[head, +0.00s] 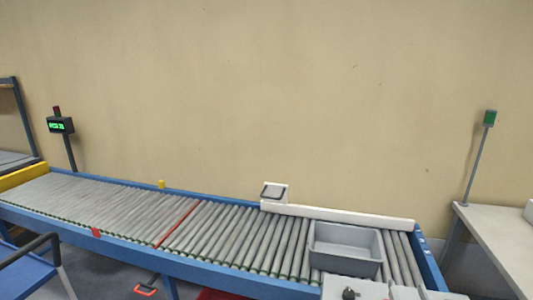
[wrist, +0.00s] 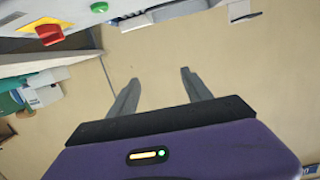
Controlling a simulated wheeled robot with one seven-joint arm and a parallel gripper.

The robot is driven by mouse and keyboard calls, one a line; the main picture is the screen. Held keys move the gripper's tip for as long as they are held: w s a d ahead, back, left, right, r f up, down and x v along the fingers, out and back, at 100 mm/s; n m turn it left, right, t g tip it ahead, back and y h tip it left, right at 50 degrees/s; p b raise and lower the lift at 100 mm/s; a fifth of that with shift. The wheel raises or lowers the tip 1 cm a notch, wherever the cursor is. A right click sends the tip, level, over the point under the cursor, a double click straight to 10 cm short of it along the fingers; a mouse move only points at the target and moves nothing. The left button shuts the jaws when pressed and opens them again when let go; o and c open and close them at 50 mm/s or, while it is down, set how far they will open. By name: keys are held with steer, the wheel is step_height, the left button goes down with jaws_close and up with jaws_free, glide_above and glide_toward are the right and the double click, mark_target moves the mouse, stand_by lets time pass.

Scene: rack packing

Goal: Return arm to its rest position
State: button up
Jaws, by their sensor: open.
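My gripper (wrist: 158,82) shows in the wrist view with its two grey fingers spread wide apart. Nothing is between the fingers; only the plain tan surface behind shows there. The fingers touch nothing that I can see. My gripper does not show clearly in the head view.
A roller conveyor (head: 120,202) with blue rails crosses the head view. A grey bin (head: 345,262) sits on its right end, beside a white guide rail (head: 350,216). A pale table (head: 500,240) stands at the right. The wrist view shows a red knob (wrist: 49,34) at the upper left.

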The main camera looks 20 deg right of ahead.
steer(key=s+a+r+n+t+y, duration=0.2)
steer(key=s+a+n+y, duration=0.1)
steer(key=s+a, duration=0.8)
steer(key=s+a+r+n+t+y, duration=0.1)
steer(key=s+a+n+t+y, duration=0.15)
steer(key=s+a, duration=0.8)
steer(key=s+a+f+n+g+y, duration=0.1)
steer(key=s+a+g+y, duration=0.2)
steer(key=s, duration=1)
steer(key=a, duration=0.3)
steer(key=shift+a, duration=0.2)
steer(key=shift+g, duration=0.25)
